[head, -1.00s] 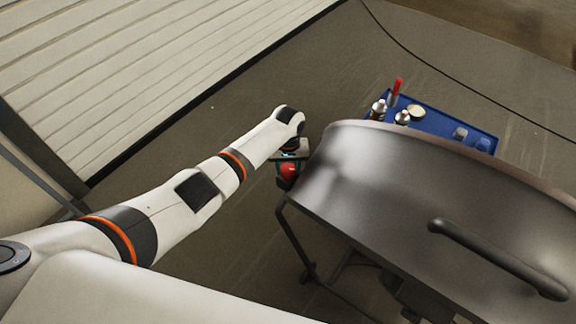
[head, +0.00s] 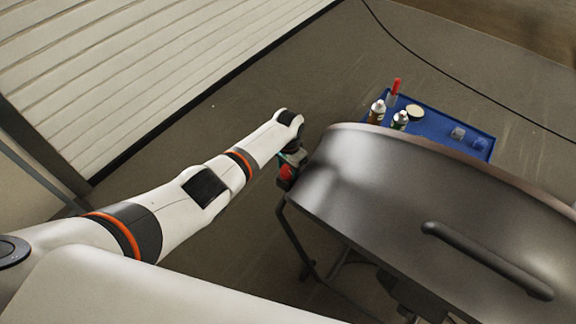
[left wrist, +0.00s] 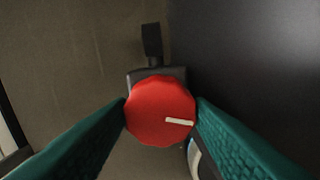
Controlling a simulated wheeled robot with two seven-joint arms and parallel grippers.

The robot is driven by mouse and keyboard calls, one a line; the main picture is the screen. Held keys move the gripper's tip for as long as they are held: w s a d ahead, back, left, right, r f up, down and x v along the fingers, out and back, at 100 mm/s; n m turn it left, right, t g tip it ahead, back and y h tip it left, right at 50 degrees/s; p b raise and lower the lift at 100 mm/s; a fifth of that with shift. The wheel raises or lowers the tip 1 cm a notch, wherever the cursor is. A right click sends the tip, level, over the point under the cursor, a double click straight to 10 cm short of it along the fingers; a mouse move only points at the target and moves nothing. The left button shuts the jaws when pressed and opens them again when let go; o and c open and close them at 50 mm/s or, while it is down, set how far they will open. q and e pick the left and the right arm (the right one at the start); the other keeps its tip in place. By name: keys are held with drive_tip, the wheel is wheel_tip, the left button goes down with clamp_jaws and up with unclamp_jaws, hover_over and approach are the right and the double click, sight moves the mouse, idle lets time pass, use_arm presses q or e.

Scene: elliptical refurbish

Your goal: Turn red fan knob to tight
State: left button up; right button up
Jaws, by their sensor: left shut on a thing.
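The red fan knob (left wrist: 158,108) sits between the two green fingers of my left gripper (left wrist: 160,112) in the left wrist view. The fingers press on its left and right sides. A white mark on the knob's face points to the right, slightly downward. In the head view the red knob (head: 287,172) shows small at the left end of the dark grey machine (head: 400,200), with my left gripper (head: 288,162) at it, partly hidden by the wrist. My right gripper is not in view.
The dark machine has a curved lid with a bar handle (head: 485,260) and stands on thin legs. Behind it is a blue tray (head: 440,125) with bottles and small items. A slatted white wall is at the left. The floor between is clear.

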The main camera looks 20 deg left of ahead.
sight(288, 169)
use_arm(q)
drive_tip(key=m, duration=0.3)
drive_tip(key=shift+m, duration=0.4)
drive_tip(key=m, duration=0.3)
drive_tip(key=shift+m, duration=0.3)
drive_tip(key=m, duration=0.3)
drive_tip(key=shift+w+m, duration=0.1)
drive_tip(key=shift+m, duration=1.8)
drive_tip(key=o, duration=0.7)
drive_tip(key=shift+r+p, duration=1.05)
drive_tip(key=shift+r, duration=5)
